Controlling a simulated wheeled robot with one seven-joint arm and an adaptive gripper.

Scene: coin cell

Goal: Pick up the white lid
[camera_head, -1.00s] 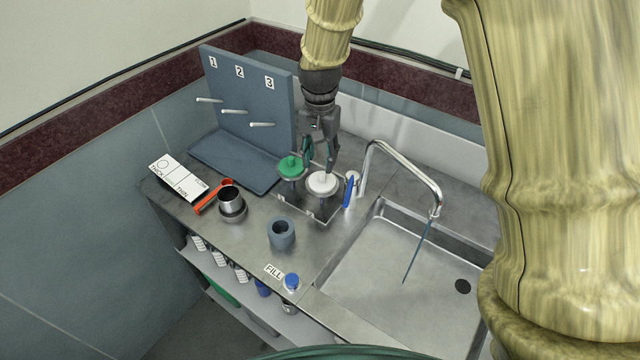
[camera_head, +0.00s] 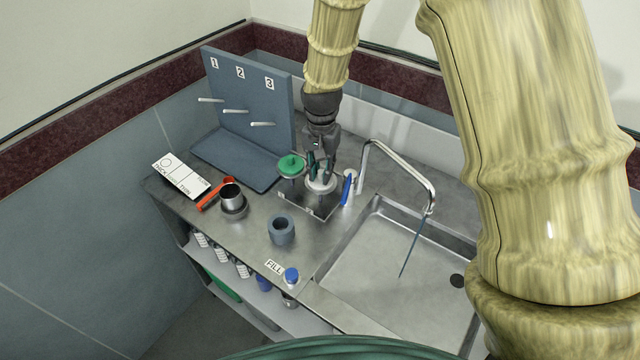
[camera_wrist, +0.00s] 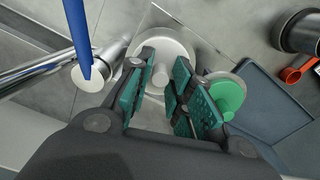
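The white lid (camera_head: 321,185) is a round disc with a central knob, resting on a small stand beside the green lid (camera_head: 290,165). My gripper (camera_head: 320,172) is right above the white lid and partly covers it. In the wrist view, the white lid (camera_wrist: 176,47) lies beyond my gripper (camera_wrist: 170,95), whose two green-padded fingers are open on either side of its knob (camera_wrist: 170,102). A gap shows between the knob and each finger. The green lid (camera_wrist: 228,96) is just to the right of the right finger.
A blue-handled tool in a white holder (camera_head: 347,187) and the faucet (camera_head: 398,163) stand close to the right. The sink (camera_head: 370,265) lies in front of them. A numbered pegboard (camera_head: 245,110) stands at the left, with a grey cup (camera_head: 281,230) in front.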

